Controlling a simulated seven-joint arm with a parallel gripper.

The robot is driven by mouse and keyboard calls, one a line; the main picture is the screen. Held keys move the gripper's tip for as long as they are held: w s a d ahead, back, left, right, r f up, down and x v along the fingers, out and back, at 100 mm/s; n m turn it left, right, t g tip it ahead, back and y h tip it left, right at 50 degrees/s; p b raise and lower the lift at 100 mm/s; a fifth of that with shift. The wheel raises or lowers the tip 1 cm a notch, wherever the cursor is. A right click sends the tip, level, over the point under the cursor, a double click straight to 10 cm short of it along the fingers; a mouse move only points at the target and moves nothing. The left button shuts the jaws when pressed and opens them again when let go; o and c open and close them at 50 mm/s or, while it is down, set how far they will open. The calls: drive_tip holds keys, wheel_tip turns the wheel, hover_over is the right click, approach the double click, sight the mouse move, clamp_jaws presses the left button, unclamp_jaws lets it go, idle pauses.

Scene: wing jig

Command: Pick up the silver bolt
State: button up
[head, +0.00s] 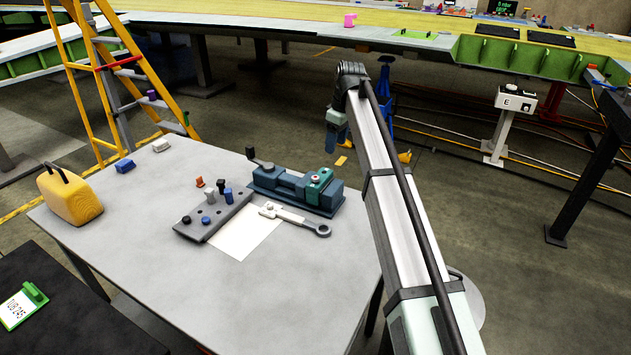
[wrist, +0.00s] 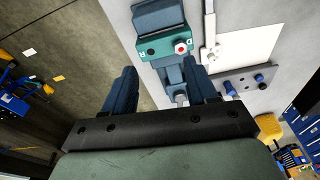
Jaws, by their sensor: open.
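A silver-grey bolt (head: 209,196) stands upright in the grey holed block (head: 190,232) on the table, between darker and blue pegs. My gripper (head: 336,143) is in the air past the table's right edge, well to the right of the bolt and apart from it. In the wrist view my gripper (wrist: 160,85) has its two dark blue fingers spread with nothing held. The block (wrist: 262,70) shows there to the right of the fingers, with blue pegs. I cannot pick out the silver bolt for sure in that view.
A blue-green vise (head: 295,190) stands between the block and my arm, with a wrench (head: 297,219) and white sheet (head: 238,241) before it. A yellow case (head: 75,200) is at the table's left. The front of the table (head: 270,300) is clear.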

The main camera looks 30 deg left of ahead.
drive_tip(key=s+a+r+n, duration=0.1)
drive_tip(key=s+a+r, duration=0.1)
drive_tip(key=s+a, duration=0.1)
hover_over(316, 177)
drive_tip(key=d, duration=0.1)
drive_tip(key=f, duration=0.9)
drive_tip(key=shift+w, duration=0.2)
drive_tip(key=shift+s+a+f, duration=0.1)
drive_tip(key=shift+a+f, duration=0.15)
drive_tip(key=shift+f, duration=0.95)
drive_tip(key=shift+s+a+f, duration=0.1)
drive_tip(key=shift+a+f, duration=0.1)
drive_tip(key=shift+f, duration=1)
drive_tip(key=shift+c, duration=0.2)
clamp_jaws()
